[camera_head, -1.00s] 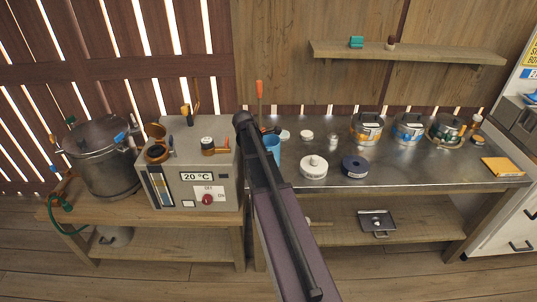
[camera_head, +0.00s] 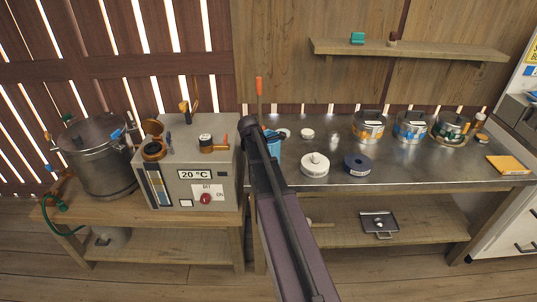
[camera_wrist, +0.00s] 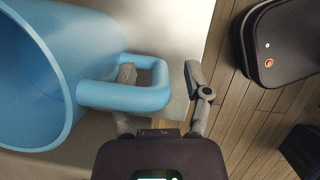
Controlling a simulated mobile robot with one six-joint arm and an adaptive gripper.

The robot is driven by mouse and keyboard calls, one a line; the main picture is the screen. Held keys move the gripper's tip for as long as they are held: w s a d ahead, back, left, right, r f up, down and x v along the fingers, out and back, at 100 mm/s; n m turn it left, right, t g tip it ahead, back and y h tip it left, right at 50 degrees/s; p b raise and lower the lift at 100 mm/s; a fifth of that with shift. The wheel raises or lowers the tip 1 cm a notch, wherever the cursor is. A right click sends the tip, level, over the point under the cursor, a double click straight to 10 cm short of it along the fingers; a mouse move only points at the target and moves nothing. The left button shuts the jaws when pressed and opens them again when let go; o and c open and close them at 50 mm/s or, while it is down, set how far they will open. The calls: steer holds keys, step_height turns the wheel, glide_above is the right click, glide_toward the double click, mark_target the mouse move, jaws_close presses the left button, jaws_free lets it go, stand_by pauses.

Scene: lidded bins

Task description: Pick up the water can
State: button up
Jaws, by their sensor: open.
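A light blue can (camera_wrist: 65,60) with a loop handle fills the left of the wrist view; I take it for the water can. In the head view it (camera_head: 274,148) stands on the metal tabletop, partly hidden by my arm. My gripper (camera_wrist: 160,78) is open at the can's handle (camera_wrist: 128,95). Its left finger reaches into the handle loop. Its right finger is outside the loop, with a gap to the handle. The handle's end bar lies between the fingers.
A grey heater box (camera_head: 190,170) stands left of my arm. Labelled pots, such as the orange one (camera_head: 368,128), stand farther right.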

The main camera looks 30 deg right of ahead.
steer(key=shift+f, duration=0.15)
stand_by(0.5)
jaws_close()
